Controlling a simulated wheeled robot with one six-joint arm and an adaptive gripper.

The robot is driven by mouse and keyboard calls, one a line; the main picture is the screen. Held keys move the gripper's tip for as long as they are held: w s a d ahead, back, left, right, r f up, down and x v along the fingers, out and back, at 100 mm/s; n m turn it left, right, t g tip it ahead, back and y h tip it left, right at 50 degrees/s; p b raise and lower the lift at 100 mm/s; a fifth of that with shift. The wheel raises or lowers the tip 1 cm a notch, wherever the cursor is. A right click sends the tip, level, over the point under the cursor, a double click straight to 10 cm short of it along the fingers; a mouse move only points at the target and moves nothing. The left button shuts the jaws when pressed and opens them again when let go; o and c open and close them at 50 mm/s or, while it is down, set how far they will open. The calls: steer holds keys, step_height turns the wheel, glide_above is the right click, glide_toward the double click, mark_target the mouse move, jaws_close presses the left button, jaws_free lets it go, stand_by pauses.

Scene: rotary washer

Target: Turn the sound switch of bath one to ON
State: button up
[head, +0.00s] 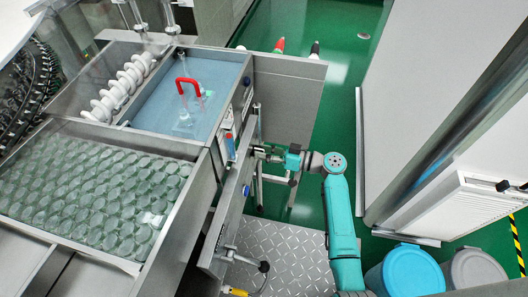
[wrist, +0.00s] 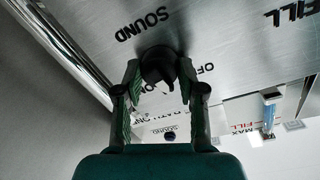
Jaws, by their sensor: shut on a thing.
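In the wrist view a black knob (wrist: 157,66) sits on the metal panel under the large SOUND label (wrist: 143,23). The two dark green fingers of my gripper (wrist: 158,72) are on either side of the knob and shut on it. An OFF label beside it is partly hidden by the right finger, and lettering between the fingers is partly covered, so the knob's exact setting is hard to read. In the head view my gripper (head: 262,152) is at the front panel (head: 232,190) of the washer; the knob is hidden there.
A second, smaller SOUND label with a dark knob (wrist: 170,135) shows farther along the panel. A blue-and-white gauge (wrist: 269,106) sits near a FILL label. In the head view a water-filled tank with a red handle (head: 189,81) is above the panel. Bins (head: 405,270) stand at lower right.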

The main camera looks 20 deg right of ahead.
steer(key=m+g, duration=0.1)
steer(key=m, duration=0.8)
steer(key=shift+w+d+m, duration=0.1)
steer(key=shift+m, duration=0.6)
steer(key=o, duration=1.1)
steer(key=shift+o, duration=0.2)
steer(key=shift+d, duration=0.1)
steer(key=f+v, duration=0.1)
steer(key=v, duration=1)
steer(key=shift+s+d+r, duration=0.25)
steer(key=shift+d+r, duration=0.15)
steer(key=shift+r, duration=0.05)
